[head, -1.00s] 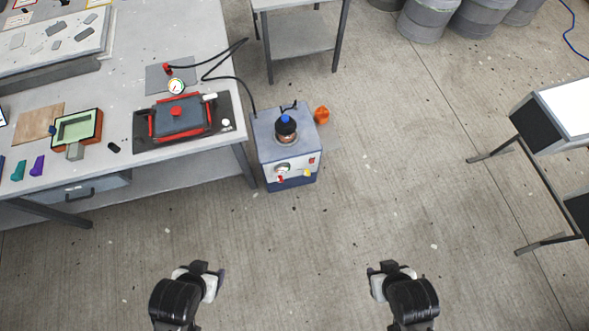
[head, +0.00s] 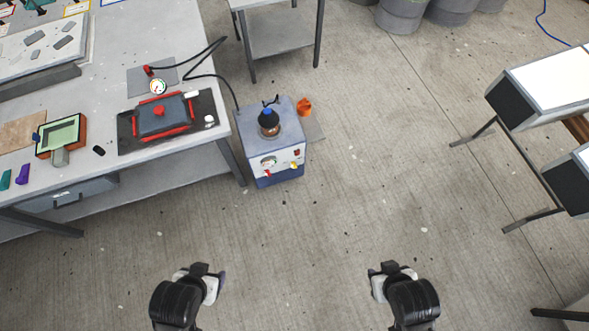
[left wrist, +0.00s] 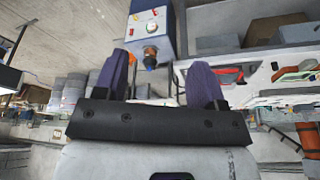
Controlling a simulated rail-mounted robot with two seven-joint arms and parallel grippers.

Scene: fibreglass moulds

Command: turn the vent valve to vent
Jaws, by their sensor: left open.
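A blue-and-white pump box (head: 262,140) stands on the floor beside the workbench. Its front panel has a gauge (head: 268,162), a red lever (head: 268,173), a yellow knob (head: 294,165) and a red switch (head: 297,153). A red-handled fitting (head: 148,70) sits on the bench by another gauge. I cannot tell which is the vent valve. My left gripper (head: 208,282) is open and empty, well short of the box; its fingers (left wrist: 158,80) are apart in the left wrist view, with the box (left wrist: 169,30) beyond. My right gripper (head: 384,282) is far from everything; its jaw state is unclear.
The workbench (head: 110,172) at left holds a red-clamped mould (head: 163,115) and a green-lined tray (head: 62,135). A black hose (head: 205,76) runs down towards the box. An orange object (head: 304,106) is beside it. Open floor (head: 300,240) lies between my grippers and the box.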

